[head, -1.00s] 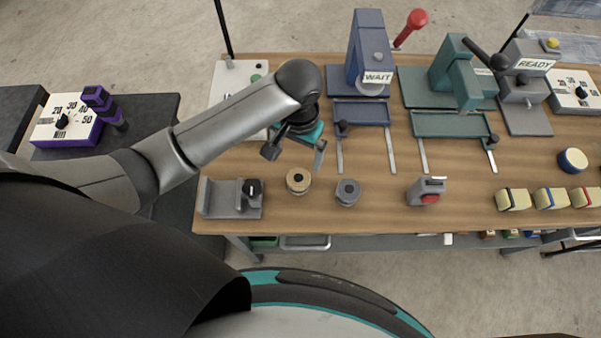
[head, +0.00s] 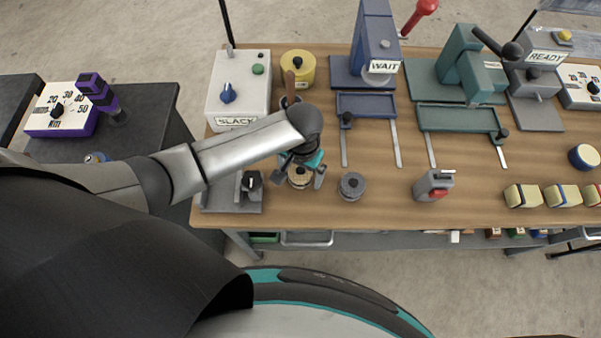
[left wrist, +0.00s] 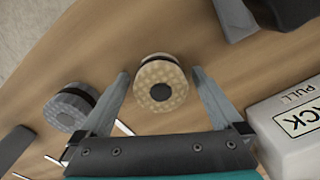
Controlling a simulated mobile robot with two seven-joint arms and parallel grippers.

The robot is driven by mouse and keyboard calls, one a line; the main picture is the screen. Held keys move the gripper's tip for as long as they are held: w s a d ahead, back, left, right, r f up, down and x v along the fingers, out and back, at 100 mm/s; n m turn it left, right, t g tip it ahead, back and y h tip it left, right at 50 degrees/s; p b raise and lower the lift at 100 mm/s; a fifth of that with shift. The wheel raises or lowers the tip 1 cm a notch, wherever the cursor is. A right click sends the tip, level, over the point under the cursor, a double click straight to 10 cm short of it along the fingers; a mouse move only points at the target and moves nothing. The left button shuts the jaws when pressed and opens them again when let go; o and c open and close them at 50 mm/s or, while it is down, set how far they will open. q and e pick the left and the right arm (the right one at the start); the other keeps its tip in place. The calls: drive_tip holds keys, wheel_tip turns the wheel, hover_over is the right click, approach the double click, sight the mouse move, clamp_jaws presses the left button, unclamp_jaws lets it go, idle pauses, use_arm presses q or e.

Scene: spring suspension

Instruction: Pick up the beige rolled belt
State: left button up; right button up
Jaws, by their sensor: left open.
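The beige rolled belt (head: 300,178) stands on the wooden table near its front edge, partly covered by my left gripper in the head view. In the left wrist view the beige rolled belt (left wrist: 160,84) shows a textured top with a dark round centre. My left gripper (head: 298,182) is open above it. In the left wrist view its fingertips (left wrist: 160,72) are on either side of the belt, with a gap to each side; I cannot tell how far above the table they are. My right gripper is not in view.
A grey roll (head: 352,186) stands just right of the belt; it also shows in the left wrist view (left wrist: 68,108). A grey fixture (head: 232,195) is close on the left. The white SLACK box (head: 240,90) and a yellow pot (head: 298,68) stand behind. A small grey-red device (head: 434,186) is further right.

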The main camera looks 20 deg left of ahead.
use_arm(q)
drive_tip(key=shift+c, duration=0.2)
drive_tip(key=c, duration=1.4)
